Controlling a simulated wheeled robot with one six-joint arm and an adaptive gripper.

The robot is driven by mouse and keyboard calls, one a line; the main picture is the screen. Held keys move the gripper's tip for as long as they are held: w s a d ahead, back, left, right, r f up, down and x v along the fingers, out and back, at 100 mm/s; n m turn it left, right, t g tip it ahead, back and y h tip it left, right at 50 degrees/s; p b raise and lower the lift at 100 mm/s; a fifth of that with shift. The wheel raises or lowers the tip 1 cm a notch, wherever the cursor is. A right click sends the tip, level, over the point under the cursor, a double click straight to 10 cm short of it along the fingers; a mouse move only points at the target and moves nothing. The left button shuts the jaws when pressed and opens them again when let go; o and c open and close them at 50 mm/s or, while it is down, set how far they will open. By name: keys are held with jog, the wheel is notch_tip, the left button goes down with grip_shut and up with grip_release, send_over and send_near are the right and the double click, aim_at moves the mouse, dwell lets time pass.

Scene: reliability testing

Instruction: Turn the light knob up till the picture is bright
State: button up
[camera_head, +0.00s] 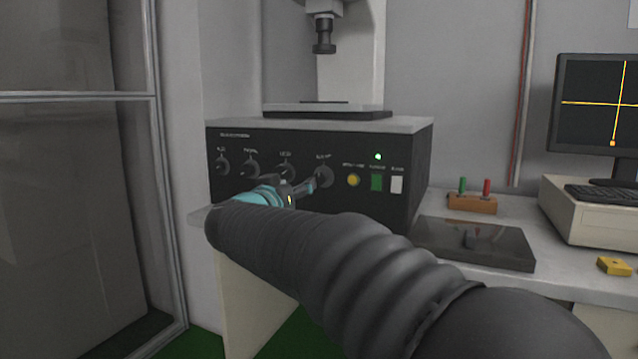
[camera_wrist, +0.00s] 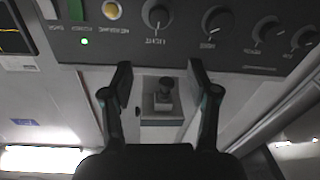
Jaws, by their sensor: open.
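A black control box (camera_head: 300,207) has a row of round dark knobs on its front. The light knob (camera_head: 322,176) is the rightmost one, beside a yellow button; its label is small and blurred. It also shows at the top of the wrist view (camera_wrist: 156,14). My gripper (camera_head: 305,188) is open in front of the panel, close to this knob. In the wrist view my gripper (camera_wrist: 160,72) has its two fingers apart, with the light knob beyond the tips and nothing between them. The monitor (camera_head: 600,105) shows yellow crossed lines on a dark screen.
A yellow button (camera_head: 353,180), a green switch (camera_head: 376,182) and a white switch (camera_head: 397,185) sit right of the knob. Other knobs (camera_head: 285,173) lie to the left. A dark plate (camera_head: 490,250) and a small block with coloured posts (camera_head: 472,204) are on the bench.

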aim_at(319, 178)
jog(key=shift+g+h, duration=0.3)
jog(key=shift+h, duration=0.3)
jog(key=x, duration=0.4)
jog(key=f+x, duration=0.1)
jog(key=x, duration=0.8)
jog(key=shift+w+a+f, duration=0.25)
jog(key=shift+f, duration=0.05)
grip_shut()
